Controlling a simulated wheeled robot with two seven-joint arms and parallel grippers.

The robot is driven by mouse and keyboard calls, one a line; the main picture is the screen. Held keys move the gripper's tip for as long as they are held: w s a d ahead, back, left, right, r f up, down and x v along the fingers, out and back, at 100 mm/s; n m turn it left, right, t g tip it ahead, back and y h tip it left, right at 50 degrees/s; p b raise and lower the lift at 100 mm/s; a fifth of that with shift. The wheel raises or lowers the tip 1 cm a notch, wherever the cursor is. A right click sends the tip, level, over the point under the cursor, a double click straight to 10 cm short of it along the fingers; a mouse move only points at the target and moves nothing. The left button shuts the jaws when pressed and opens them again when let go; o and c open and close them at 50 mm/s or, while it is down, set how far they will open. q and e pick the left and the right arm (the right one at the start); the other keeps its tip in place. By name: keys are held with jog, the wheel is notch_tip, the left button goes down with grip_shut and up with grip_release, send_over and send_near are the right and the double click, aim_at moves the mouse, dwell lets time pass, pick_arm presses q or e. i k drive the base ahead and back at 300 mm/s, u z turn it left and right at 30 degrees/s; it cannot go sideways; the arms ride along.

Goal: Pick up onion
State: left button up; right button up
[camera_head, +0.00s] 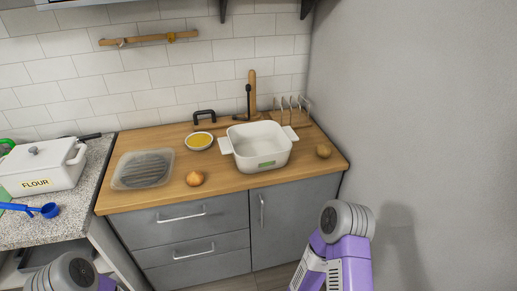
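A round golden-brown onion (195,178) lies on the wooden counter (230,182), near its front edge and left of the white pot. Nothing touches it. My arms show only in part at the bottom of the head view, as grey and purple links at the lower left and lower right. Neither gripper is in view, and no gripper shows near the onion.
A white two-handled pot (261,146), a bowl of yellow contents (199,141), a clear ribbed tray (143,169) and a brown potato-like item (323,151) surround the onion. A flour container (40,168) and blue scoops (49,210) are left. The counter around the onion is clear.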

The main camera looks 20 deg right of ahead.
aim_at(195, 179)
jog(key=u, duration=1.7)
jog(key=i, duration=1.1)
jog(key=z, duration=2.6)
